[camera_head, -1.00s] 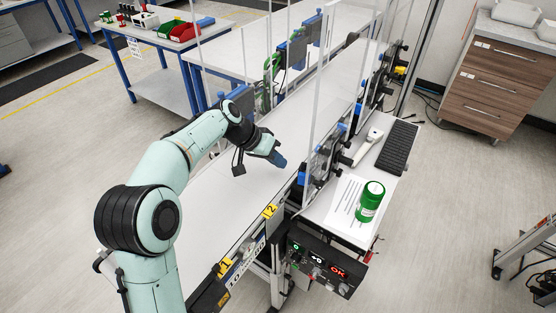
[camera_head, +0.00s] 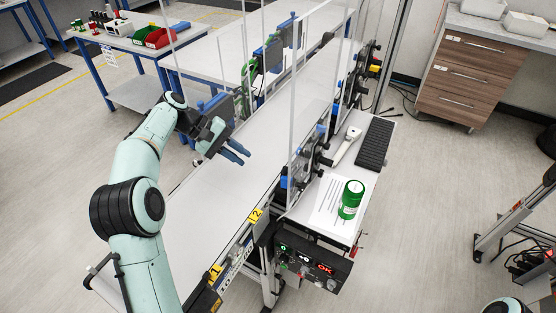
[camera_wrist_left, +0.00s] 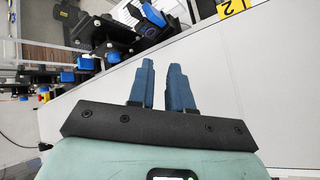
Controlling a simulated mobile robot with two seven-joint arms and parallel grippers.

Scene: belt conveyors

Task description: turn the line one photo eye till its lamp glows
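My left gripper (camera_head: 244,157) is over the white belt (camera_head: 205,200), its two blue fingers parted with nothing between them. They also show in the left wrist view (camera_wrist_left: 160,66), pointing toward the belt's side rail. Black sensor brackets with blue parts (camera_head: 286,180) stand along that rail near the yellow tag 2 (camera_head: 256,215). In the left wrist view a black and blue device (camera_wrist_left: 147,16) is beyond the fingertips, apart from them. I cannot tell for sure which part is the line one photo eye, and I make out no glowing lamp on it. My right gripper is out of view.
Clear upright panels (camera_head: 312,85) stand along the belt's right rail. A side table holds a green can (camera_head: 350,199), a hand scanner (camera_head: 346,145) and a keyboard (camera_head: 375,143). A control box (camera_head: 312,265) with red digits hangs at the near end. The near belt is clear.

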